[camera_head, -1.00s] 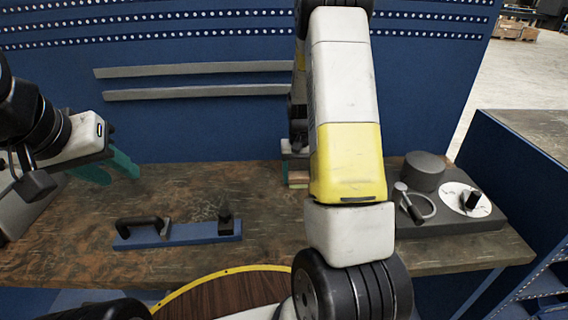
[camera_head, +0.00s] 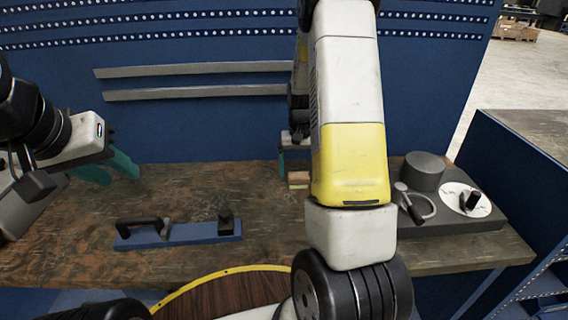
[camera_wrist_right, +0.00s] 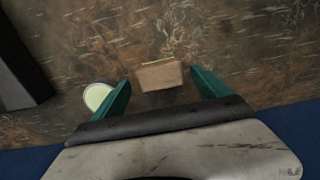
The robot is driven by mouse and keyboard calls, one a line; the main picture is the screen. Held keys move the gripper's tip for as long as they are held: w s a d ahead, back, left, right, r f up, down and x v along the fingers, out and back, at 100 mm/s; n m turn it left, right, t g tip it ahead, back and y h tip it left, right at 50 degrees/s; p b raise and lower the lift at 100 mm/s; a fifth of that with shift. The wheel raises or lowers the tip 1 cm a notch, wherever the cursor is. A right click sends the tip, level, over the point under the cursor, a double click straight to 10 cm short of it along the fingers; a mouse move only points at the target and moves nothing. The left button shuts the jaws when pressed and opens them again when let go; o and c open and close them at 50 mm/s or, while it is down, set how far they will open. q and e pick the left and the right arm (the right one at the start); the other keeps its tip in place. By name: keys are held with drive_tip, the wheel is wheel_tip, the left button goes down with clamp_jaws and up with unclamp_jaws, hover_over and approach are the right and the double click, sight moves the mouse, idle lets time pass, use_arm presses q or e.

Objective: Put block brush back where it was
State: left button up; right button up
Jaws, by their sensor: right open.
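The block brush, a small light-brown block (camera_head: 298,178), stands on the bench near its back edge, partly hidden behind my right arm. In the right wrist view the block brush (camera_wrist_right: 160,75) lies between the fingertips, with a gap on both sides. My right gripper (camera_wrist_right: 163,90) is open above it and holds nothing; in the head view it shows partly (camera_head: 290,155), with one teal finger visible. My left gripper (camera_head: 112,172) is open and empty over the left part of the bench.
A blue plate (camera_head: 190,234) with a black handle and a small black knob lies at the bench front. A dark grey base (camera_head: 450,225) with a cylinder and a white dial stands at right. A pale round item (camera_wrist_right: 97,95) is near the left finger in the wrist view.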

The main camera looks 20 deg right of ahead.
sight(298, 174)
drive_tip(key=s+a+r+t, duration=0.1)
drive_tip(key=s+a+r, duration=0.15)
drive_tip(key=r, duration=0.65)
drive_tip(key=s+a+r+t, duration=0.1)
drive_tip(key=s+a+r, duration=0.15)
drive_tip(key=r, duration=0.65)
drive_tip(key=s+a+r+n+t+y, duration=0.1)
drive_tip(key=s+a+r+t, duration=0.1)
drive_tip(key=s, duration=0.7)
drive_tip(key=s+a+r+n+t+y, duration=0.1)
drive_tip(key=s+a+r+n+t, duration=0.1)
drive_tip(key=s+a+r, duration=0.3)
drive_tip(key=s, duration=0.4)
drive_tip(key=shift+a, duration=0.4)
drive_tip(key=shift+d+r, duration=0.1)
